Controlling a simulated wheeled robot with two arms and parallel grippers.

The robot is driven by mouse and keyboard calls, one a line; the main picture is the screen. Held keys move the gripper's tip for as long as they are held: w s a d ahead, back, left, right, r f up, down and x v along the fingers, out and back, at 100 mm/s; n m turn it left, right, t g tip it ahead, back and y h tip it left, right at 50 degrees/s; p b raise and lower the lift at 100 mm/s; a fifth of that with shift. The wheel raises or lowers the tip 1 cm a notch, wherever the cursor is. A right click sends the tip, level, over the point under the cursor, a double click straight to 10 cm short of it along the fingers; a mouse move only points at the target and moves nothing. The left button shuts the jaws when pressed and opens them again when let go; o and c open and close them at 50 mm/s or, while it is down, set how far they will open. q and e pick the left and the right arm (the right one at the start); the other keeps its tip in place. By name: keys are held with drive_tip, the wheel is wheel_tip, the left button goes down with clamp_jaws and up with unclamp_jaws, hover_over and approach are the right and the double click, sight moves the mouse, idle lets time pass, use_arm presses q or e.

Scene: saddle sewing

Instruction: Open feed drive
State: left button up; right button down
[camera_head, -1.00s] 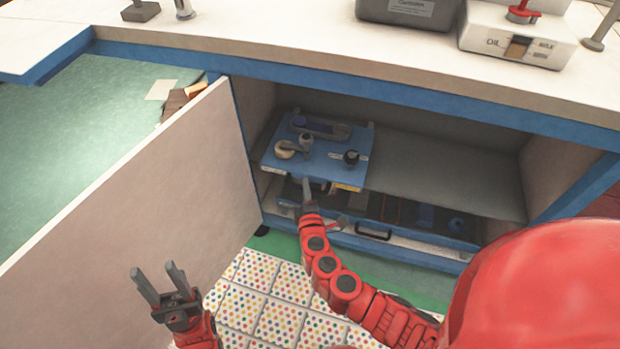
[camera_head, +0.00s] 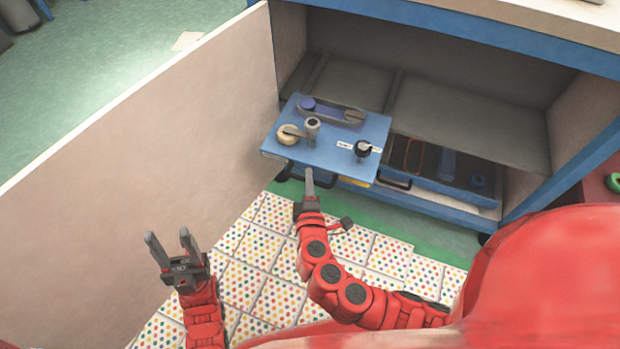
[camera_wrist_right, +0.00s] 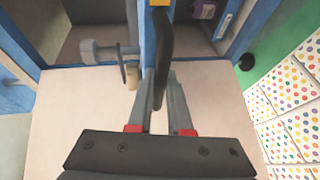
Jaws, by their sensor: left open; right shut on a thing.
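The feed drive (camera_head: 330,135) is a blue slide-out panel in the open cabinet. It carries a belt on pulleys, a crank with a round cream knob (camera_head: 288,134) and a black knob (camera_head: 362,149). It sticks out past the cabinet front. My right gripper (camera_head: 309,180) is at its front edge, shut on the black handle (camera_wrist_right: 165,60), which stands between the fingers in the right wrist view. The gripper hides part of the handle in the head view. My left gripper (camera_head: 172,245) is open and empty, in front of the cabinet door, apart from the panel.
The open cabinet door (camera_head: 150,140) stands to the left. A lower drawer (camera_head: 450,190) with tools and a black handle lies below the shelf (camera_head: 490,115). The dotted floor mat (camera_head: 265,265) in front is clear.

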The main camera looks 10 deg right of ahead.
drive_tip(key=shift+s+a, duration=0.1)
drive_tip(key=shift+a, duration=0.1)
drive_tip(key=c, duration=1.1)
unclamp_jaws()
drive_tip(key=shift+b+v, duration=0.65)
drive_tip(key=shift+v, duration=8)
drive_tip(key=shift+r, duration=0.2)
